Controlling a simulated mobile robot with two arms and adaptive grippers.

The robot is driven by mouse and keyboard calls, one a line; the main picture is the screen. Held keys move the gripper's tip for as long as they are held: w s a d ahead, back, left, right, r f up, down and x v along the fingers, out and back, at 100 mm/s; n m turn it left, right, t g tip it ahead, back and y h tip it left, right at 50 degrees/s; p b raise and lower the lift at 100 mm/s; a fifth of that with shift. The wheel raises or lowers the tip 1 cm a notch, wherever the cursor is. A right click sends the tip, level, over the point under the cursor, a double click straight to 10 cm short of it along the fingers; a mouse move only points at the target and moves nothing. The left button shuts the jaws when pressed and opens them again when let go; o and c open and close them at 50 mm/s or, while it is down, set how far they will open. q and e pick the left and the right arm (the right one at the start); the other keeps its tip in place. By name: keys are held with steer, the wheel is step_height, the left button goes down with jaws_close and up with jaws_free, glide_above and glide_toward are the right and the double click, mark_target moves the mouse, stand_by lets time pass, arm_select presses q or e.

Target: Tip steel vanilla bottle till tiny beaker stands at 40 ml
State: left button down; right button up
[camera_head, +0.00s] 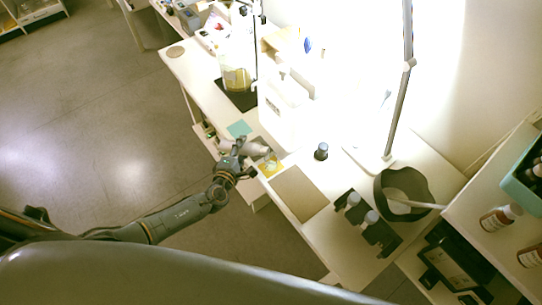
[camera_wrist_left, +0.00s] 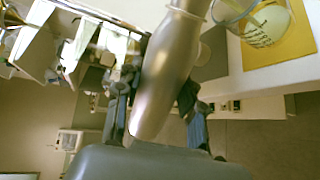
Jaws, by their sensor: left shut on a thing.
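My left gripper (camera_head: 238,151) is shut on the steel bottle (camera_wrist_left: 168,75); its fingers (camera_wrist_left: 155,105) lie on both sides of the grey metal body. In the head view the bottle (camera_head: 257,149) lies tilted well over, its upper end toward the beaker side. The tiny clear beaker (camera_wrist_left: 256,20) stands on a yellow mat (camera_wrist_left: 295,42), with pale contents and printed marks; its level cannot be read. In the head view the beaker (camera_head: 270,166) is small, close beside the bottle. My right gripper is out of view.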

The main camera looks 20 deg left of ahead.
arm_select(q)
steer(key=shift+r+p, duration=0.25)
steer(key=shift+p, duration=0.4)
stand_by(1.4)
stand_by(0.4)
steer(key=shift+f+b, duration=0.45)
steer(key=shift+b, duration=0.3)
steer(key=b, duration=0.1)
steer(key=f+n+b, duration=0.1)
steer(key=b, duration=0.1)
steer(key=shift+a+n+h, duration=0.2)
steer(key=shift+n+h, duration=0.1)
steer(key=shift+h, duration=0.1)
